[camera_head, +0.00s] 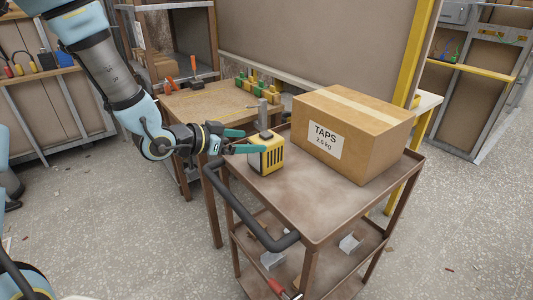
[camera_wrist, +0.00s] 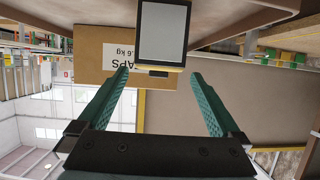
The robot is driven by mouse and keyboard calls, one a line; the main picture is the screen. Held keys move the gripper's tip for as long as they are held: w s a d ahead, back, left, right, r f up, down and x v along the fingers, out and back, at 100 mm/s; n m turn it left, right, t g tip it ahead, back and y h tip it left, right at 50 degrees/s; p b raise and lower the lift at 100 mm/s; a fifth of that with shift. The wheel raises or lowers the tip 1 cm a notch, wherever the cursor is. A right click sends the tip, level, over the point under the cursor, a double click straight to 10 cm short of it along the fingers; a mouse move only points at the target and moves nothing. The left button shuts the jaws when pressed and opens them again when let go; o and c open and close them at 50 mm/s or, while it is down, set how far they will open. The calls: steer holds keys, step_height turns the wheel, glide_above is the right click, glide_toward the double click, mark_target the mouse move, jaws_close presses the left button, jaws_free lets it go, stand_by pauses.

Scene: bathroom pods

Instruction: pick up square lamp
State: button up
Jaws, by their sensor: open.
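The square lamp (camera_head: 266,157) is a yellow box with dark slots, standing upright on the brown cart top, near its left corner. In the wrist view its pale, dark-framed panel (camera_wrist: 163,32) faces me at the top of the picture. My gripper (camera_head: 252,141) is beside the lamp's left side, its two teal fingers apart. One fingertip overlaps the lamp in the head view; I cannot tell whether it touches. In the wrist view my gripper (camera_wrist: 159,72) is empty, and the lamp lies just beyond the fingertips.
A cardboard box (camera_head: 352,132) marked TAPS stands on the cart (camera_head: 310,209), right of the lamp. The cart's dark handle (camera_head: 245,212) runs along its near left side. A wooden workbench (camera_head: 205,106) with tools stands behind. Floor at the lower left is mostly clear.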

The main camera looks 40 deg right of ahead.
mark_target(257, 141)
steer(key=p+x, duration=0.1)
steer(key=x, duration=0.4)
steer(key=shift+d+f, duration=0.15)
steer(key=shift+d, duration=0.2)
steer(key=shift+f+p+x, duration=0.2)
steer(key=shift+p+x, duration=1.05)
steer(key=shift+x, duration=1.05)
steer(key=shift+s+a, duration=0.1)
steer(key=shift+c, duration=0.2)
steer(key=c, duration=1.5)
